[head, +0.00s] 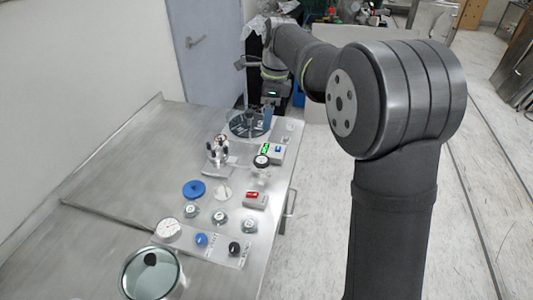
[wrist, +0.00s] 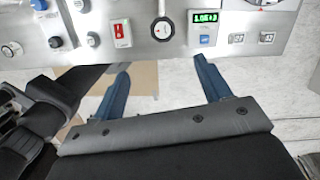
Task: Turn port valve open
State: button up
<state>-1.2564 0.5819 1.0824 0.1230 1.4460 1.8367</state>
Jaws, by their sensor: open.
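No label that I can read names the port valve. A round black-rimmed dial with a white face (head: 261,161) stands on the bench; it also shows in the wrist view (wrist: 162,28). Three grey round fittings (head: 220,216) sit nearer the front. A blue knob (head: 201,239) and a black knob (head: 234,248) are on a pale plate at the front. My gripper (head: 267,116) is at the far end of the bench. In the wrist view my gripper (wrist: 161,64) is open and empty, its blue fingers apart, with the dial beyond the gap.
A red-switch box (head: 255,199) and a green-display box (head: 272,153) flank the dial. A glass-topped vessel (head: 151,272), a white gauge (head: 168,230), a blue disc (head: 194,189) and a small stand (head: 217,153) share the metal bench (head: 120,170). The bench's left side is clear.

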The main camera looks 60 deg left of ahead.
jog(key=s+a+t, duration=0.1)
jog(key=s+a, duration=0.1)
send_near(260, 160)
jog(key=shift+n+h, duration=0.4)
jog(key=f, duration=0.8)
jog(key=shift+a+f, duration=0.3)
jog(key=shift+a, duration=0.1)
jog(key=c, duration=1)
jog(key=shift+o, duration=0.2)
